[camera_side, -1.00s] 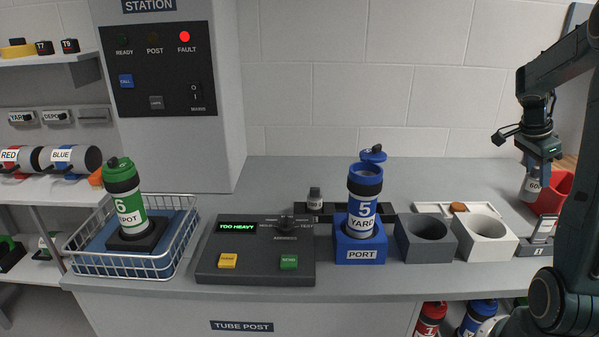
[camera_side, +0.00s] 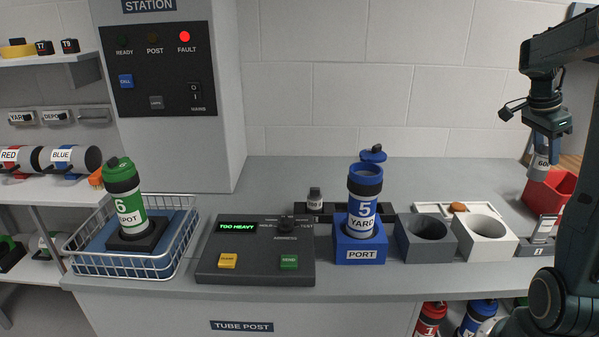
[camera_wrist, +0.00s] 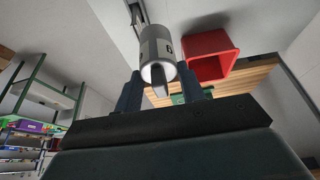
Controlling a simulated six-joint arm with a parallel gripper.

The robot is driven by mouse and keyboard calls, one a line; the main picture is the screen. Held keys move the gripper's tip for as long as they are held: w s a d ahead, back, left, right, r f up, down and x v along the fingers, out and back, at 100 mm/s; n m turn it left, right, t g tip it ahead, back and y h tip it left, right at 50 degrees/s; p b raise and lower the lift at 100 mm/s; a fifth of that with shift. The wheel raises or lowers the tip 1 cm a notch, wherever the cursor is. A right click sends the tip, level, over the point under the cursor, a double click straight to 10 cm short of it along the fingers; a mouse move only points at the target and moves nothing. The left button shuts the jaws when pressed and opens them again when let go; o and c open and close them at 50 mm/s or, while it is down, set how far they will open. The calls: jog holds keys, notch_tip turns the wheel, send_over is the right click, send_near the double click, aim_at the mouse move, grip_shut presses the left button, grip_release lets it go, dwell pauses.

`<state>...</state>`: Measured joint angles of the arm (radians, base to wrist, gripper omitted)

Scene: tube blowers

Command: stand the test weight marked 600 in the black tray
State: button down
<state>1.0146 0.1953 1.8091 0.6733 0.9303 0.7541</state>
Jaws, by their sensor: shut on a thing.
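My gripper (camera_side: 545,150) is at the far right of the side view, shut on a grey cylindrical test weight (camera_side: 539,170) whose visible mark begins with 60. The weight hangs above the counter near the red bin. In the wrist view the weight (camera_wrist: 156,46) sits between the two fingers of my gripper (camera_wrist: 165,90). The black tray (camera_side: 329,209) lies at the back of the counter, partly hidden behind the blue port block. A small dark-topped weight (camera_side: 315,198) stands at its left end.
The blue port (camera_side: 360,253) holds an upright blue tube, its lid open, in front of the tray. Dark grey (camera_side: 408,245) and white (camera_side: 487,244) holders stand to its right. The red bin (camera_side: 552,193) is at the right. The console (camera_side: 255,262) reads TOO HEAVY.

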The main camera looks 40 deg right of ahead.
jog(key=w+a+f+n+t, duration=0.25)
jog(key=w+f+n, duration=0.25)
jog(key=w+n, duration=0.55)
jog(key=w+a+f+n+t, duration=0.2)
jog(key=w+f+n+t, duration=0.2)
jog(key=w+n, duration=0.65)
jog(key=w+a+f+n+y, duration=0.2)
jog(key=w+a+n, duration=0.2)
jog(key=w, duration=0.1)
jog(key=w+a+f+n+y, duration=0.2)
jog(key=w+a+n, duration=0.2)
jog(key=w+a, duration=0.1)
jog(key=w+a+f+n+y, duration=0.1)
jog(key=w+a+f+n, duration=0.2)
jog(key=w+a+n, duration=0.2)
jog(key=shift+w+a+t+y, duration=0.1)
jog(key=shift+w+t+y, duration=0.1)
jog(key=shift+w, duration=0.3)
jog(key=shift+w+a+t+y, duration=0.1)
jog(key=shift+w+y, duration=0.1)
jog(key=shift+w, duration=0.3)
jog(key=shift+w+a+r+n+y, duration=0.1)
jog(key=shift+w+a+n, duration=0.3)
jog(key=shift+a, duration=0.35)
jog(key=shift+w+a+n+y, duration=0.1)
jog(key=shift+w+a+n, duration=0.15)
jog(key=shift+w+a, duration=0.35)
jog(key=shift+w+a+r+n+y, duration=0.1)
jog(key=shift+w+a+n, duration=0.2)
jog(key=shift+a, duration=0.6)
